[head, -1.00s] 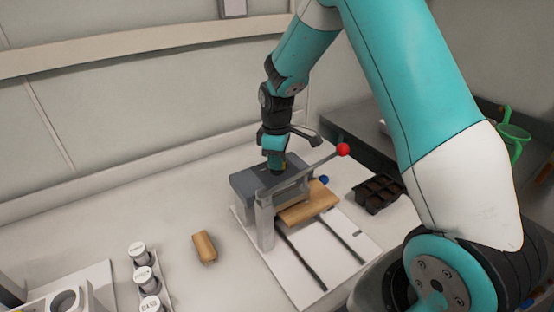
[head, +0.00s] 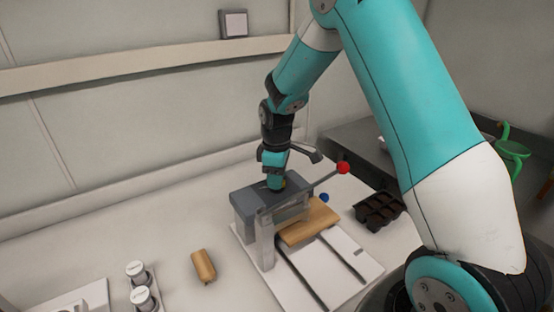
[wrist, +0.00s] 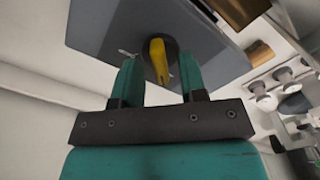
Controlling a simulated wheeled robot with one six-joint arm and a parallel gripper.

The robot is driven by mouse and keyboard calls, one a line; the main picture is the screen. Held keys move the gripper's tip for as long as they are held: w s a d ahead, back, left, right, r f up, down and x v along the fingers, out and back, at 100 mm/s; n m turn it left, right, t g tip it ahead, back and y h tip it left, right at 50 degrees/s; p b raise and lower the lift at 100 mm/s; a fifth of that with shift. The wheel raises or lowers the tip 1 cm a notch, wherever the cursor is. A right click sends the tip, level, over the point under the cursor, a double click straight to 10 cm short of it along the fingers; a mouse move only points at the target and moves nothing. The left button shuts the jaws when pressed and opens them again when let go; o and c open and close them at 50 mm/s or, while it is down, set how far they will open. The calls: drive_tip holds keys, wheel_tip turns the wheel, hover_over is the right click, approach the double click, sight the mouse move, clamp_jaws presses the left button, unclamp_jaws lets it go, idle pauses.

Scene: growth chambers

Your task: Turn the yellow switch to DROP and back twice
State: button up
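The yellow switch (wrist: 158,60) sits on a dark round base on top of a grey box (wrist: 215,45) in the wrist view. Its lever stands between the two teal fingers of my gripper (wrist: 160,75), with a visible gap on each side. The fingers look open around it. I cannot read any DROP marking.
A lever with a red ball (head: 343,168) extends right from the box's frame. A wooden block (head: 311,222) lies under the frame on a white slotted plate (head: 325,270). Another wooden block (head: 204,266), white-capped vials (head: 137,270) and a black cell tray (head: 379,211) stand nearby.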

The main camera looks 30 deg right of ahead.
wheel_tip(320, 180, up, 17)
drive_tip(key=b, duration=0.2)
drive_tip(key=shift+b, duration=0.3)
drive_tip(key=s+a+y, duration=0.1)
drive_tip(key=s+a, duration=0.5)
drive_tip(key=s, duration=0.3)
drive_tip(key=s+a+f+m+y, duration=0.1)
drive_tip(key=s+a, duration=0.5)
drive_tip(key=s, duration=0.3)
drive_tip(key=s+a+f+m+y, duration=0.1)
drive_tip(key=s+a+y, duration=0.1)
drive_tip(key=s+a, duration=0.4)
drive_tip(key=s, duration=0.3)
drive_tip(key=shift+s+a, duration=0.2)
drive_tip(key=shift+s, duration=0.05)
drive_tip(key=shift+d, duration=0.1)
